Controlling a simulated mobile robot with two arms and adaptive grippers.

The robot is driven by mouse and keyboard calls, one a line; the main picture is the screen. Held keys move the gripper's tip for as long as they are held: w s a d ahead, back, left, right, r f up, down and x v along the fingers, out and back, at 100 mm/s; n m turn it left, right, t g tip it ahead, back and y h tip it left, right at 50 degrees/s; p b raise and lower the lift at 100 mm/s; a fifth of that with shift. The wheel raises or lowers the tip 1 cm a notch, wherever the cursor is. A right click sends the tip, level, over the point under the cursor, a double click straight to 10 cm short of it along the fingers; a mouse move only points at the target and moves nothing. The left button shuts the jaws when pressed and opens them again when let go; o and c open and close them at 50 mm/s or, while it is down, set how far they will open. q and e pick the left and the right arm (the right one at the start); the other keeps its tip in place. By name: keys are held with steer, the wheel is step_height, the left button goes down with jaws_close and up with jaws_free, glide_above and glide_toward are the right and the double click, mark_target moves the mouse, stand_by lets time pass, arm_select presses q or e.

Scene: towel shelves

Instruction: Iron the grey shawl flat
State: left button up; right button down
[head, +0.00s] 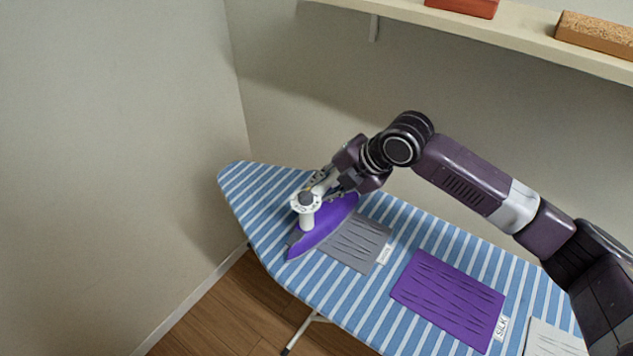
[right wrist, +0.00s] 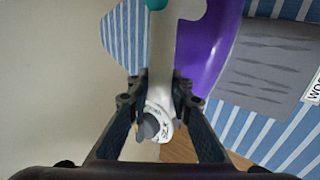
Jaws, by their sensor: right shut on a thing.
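The grey shawl (head: 357,243) lies on the ironing board with dark crease lines across it; a white label at its right edge reads partly "WOO" in the right wrist view, where the shawl (right wrist: 268,66) is at upper right. The iron (head: 322,223) has a purple body, a white handle and a white dial with a grey knob. It is at the shawl's left edge; I cannot tell whether it overlaps the cloth or touches the board. My right gripper (head: 327,183) is shut on the iron's handle, also seen in the right wrist view (right wrist: 160,88). My left gripper is out of view.
The striped ironing board (head: 255,190) also bears a creased purple cloth (head: 448,297) labelled "SILK" and a white cloth (head: 553,340). A wall shelf (head: 480,32) above holds a red block (head: 465,6) and a cork-like block (head: 597,34). Walls stand left and behind.

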steer(key=shift+s+d+r, duration=0.1)
steer(key=shift+s+d, duration=0.1)
steer(key=shift+d, duration=0.1)
steer(key=shift+s+d, duration=0.1)
steer(key=shift+d, duration=0.05)
steer(key=shift+s+d+p, duration=0.45)
steer(key=shift+d, duration=0.2)
steer(key=shift+s+d+p, duration=0.4)
steer(key=shift+d, duration=0.35)
steer(key=shift+s+d+p, duration=0.75)
steer(key=shift+s+d, duration=0.2)
steer(key=shift+d, duration=0.4)
steer(key=shift+s+d+p, duration=0.35)
steer(key=shift+s+d, duration=0.1)
steer(key=shift+d, duration=0.2)
steer(key=shift+s+d+p, duration=0.3)
steer(key=shift+s+d, duration=0.15)
steer(key=shift+d, duration=0.25)
